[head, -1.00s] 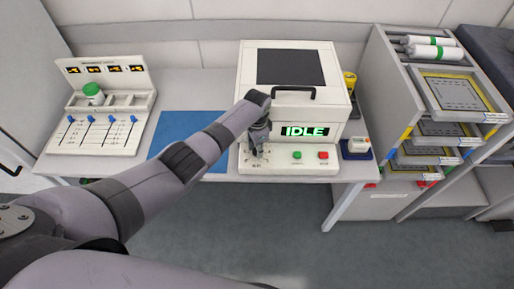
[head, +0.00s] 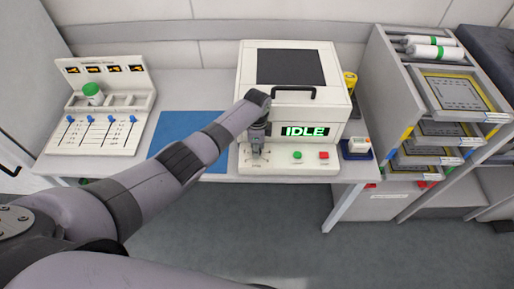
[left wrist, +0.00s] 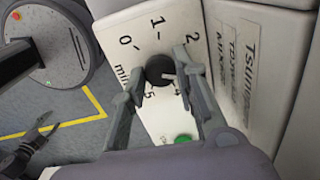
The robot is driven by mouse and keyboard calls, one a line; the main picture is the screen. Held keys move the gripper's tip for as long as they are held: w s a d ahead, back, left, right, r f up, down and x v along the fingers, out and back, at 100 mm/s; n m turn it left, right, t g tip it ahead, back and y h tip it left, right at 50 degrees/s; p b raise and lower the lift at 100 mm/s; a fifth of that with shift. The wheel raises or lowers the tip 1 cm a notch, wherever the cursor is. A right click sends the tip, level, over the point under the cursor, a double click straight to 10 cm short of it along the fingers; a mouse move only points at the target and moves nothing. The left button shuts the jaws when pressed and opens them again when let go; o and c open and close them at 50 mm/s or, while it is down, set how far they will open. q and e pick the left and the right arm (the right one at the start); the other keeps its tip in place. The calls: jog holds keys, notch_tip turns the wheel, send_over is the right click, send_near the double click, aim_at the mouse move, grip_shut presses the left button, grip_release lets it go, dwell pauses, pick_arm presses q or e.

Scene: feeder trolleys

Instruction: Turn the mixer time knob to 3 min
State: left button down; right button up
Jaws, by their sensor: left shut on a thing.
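The mixer (head: 335,75) is a white machine with a dark top window, a black handle and a green "IDLE" display. Its time knob (left wrist: 158,70) is black and round, on the white front panel with "0", "1", "2" and "5" readable around it in the left wrist view. A pale pointer mark on the knob faces right, toward the stretch between 2 and 4; the 3 is hidden behind a finger. My left gripper (left wrist: 159,68) is shut on the knob, one finger on each side. In the head view my left gripper (head: 257,150) covers the knob.
A green button (head: 297,155) and a red button (head: 323,155) sit right of the knob. A tray rack (head: 400,90) stands farther right.

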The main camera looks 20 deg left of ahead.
pick_arm(q)
jog(key=c, duration=1.2)
grip_release()
jog(key=shift+c, duration=0.2)
notch_tip(320, 180, up, 12)
